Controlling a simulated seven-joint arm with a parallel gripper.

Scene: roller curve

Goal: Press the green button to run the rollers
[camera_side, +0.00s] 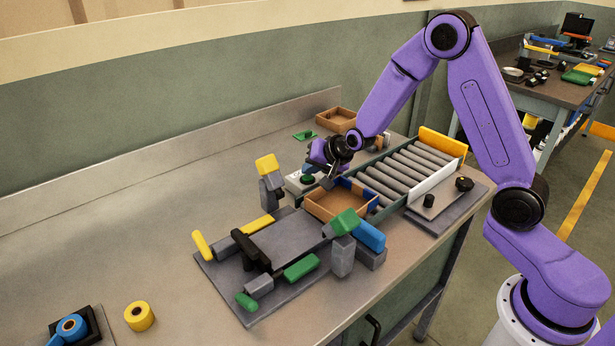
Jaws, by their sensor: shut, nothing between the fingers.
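The green button (307,180) sits on a pale control box (294,186) beside the near-left end of the rollers. My gripper (325,184) is shut and empty, close to the button on its right in the picture. I cannot tell whether it touches the button. The grey rollers (402,169) run in a row between a white side rail (436,184) and the far side. A brown open tray (334,209) stands at the lower left end of the rollers. My gripper hangs just above and behind this tray.
A yellow stop (441,142) closes the far roller end. A grey fixture (283,240) with yellow, green and blue parts stands in front. Another brown tray (335,119) lies behind. The table's left middle is clear.

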